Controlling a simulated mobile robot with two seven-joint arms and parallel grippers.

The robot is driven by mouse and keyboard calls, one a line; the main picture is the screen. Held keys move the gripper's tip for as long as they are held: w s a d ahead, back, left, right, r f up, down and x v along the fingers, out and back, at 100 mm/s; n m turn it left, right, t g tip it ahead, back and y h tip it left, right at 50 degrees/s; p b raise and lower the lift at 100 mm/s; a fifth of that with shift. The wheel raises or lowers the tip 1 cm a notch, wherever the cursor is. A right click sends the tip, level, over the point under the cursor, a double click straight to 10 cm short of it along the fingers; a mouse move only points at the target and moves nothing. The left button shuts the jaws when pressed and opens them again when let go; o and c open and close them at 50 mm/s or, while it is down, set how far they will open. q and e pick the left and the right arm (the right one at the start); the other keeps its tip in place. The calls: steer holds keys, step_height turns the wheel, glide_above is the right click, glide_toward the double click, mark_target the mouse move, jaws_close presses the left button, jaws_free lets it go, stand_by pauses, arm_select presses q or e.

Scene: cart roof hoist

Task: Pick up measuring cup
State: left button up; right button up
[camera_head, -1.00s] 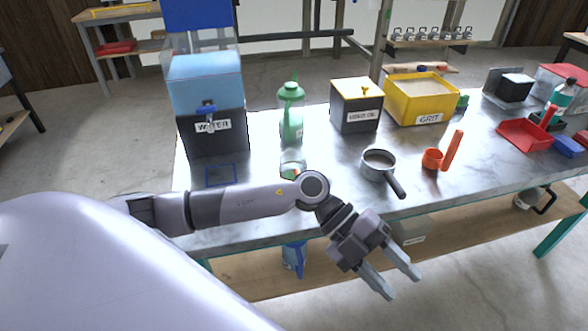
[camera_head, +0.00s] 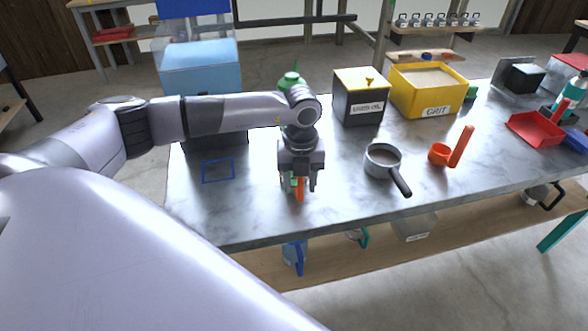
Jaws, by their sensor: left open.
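My left gripper (camera_head: 299,187) points down over the front of the table, open, with its fingers on either side of a narrow orange piece (camera_head: 300,189). A bit of green shows by its left finger. The orange piece appears to belong to the clear cup that stood at this spot, probably the measuring cup. The gripper and wrist hide most of it, and I cannot tell whether the fingers touch it. An orange scoop-like cup (camera_head: 438,155) with an upright handle stands farther right. My right gripper is not in view.
A grey saucepan (camera_head: 383,160) stands right of the gripper, its handle toward the front edge. Behind are a green bottle (camera_head: 290,81), a black used-oil box (camera_head: 358,105) and the yellow grit bin (camera_head: 426,111). A blue square outline (camera_head: 218,170) marks clear table at left.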

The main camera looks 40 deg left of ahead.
arm_select(q)
steer(key=shift+d+f, duration=0.1)
steer(key=shift+f, duration=1.45)
jaws_close()
steer(key=shift+w+r, duration=0.1)
steer(key=shift+r, duration=0.05)
